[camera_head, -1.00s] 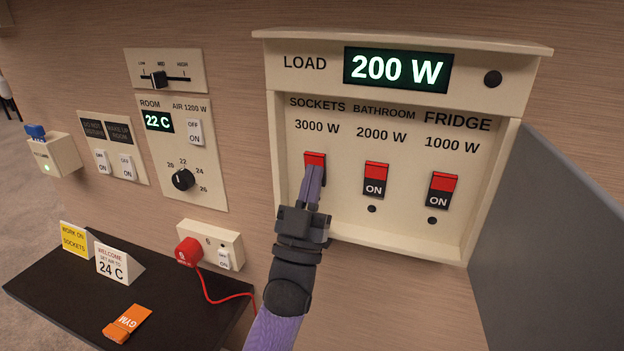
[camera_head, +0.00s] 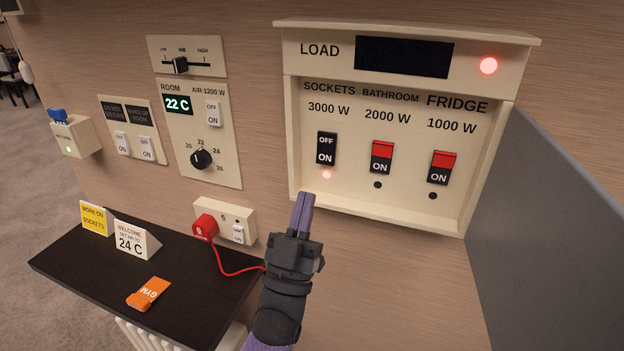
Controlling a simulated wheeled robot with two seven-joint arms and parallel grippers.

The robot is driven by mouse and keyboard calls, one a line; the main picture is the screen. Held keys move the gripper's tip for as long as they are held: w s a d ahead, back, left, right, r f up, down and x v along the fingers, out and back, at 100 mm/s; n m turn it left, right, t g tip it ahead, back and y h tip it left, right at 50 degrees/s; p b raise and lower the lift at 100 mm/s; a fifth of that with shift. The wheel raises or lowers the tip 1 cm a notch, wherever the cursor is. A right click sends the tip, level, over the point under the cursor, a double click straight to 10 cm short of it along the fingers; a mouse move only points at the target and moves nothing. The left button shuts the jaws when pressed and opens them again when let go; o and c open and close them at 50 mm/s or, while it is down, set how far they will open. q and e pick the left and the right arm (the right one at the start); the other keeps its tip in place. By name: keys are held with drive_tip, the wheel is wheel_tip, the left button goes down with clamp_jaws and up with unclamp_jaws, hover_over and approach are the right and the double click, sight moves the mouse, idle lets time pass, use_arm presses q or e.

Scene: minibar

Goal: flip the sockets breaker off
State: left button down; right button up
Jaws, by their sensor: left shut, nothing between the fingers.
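The sockets breaker (camera_head: 326,149) is the left switch in the breaker box (camera_head: 292,130), under the label SOCKETS 3000 W. It shows a black face with OFF above ON and no red. A small red light (camera_head: 326,175) glows below it. The bathroom breaker (camera_head: 381,157) and the fridge breaker (camera_head: 442,167) show red tops over ON. My left gripper (camera_head: 302,200) is shut and empty, just below and left of the sockets breaker, apart from it. My right gripper is not in view.
The load display (camera_head: 404,57) is dark and a red lamp (camera_head: 488,65) glows beside it. A grey panel (camera_head: 545,220) stands right of the box. Below left, a dark shelf (camera_head: 90,262) holds cards and an orange tag (camera_head: 149,292). A red plug (camera_head: 205,227) sits in a wall socket.

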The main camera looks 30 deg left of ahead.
use_arm(q)
drive_tip(key=shift+s+r+v, duration=0.1)
drive_tip(key=shift+s+v, duration=0.05)
drive_tip(key=shift+v, duration=0.75)
drive_tip(key=shift+s+r+v, duration=0.1)
drive_tip(key=shift+r+v, duration=0.05)
drive_tip(key=shift+v, duration=0.7)
drive_tip(key=shift+w+f, duration=0.1)
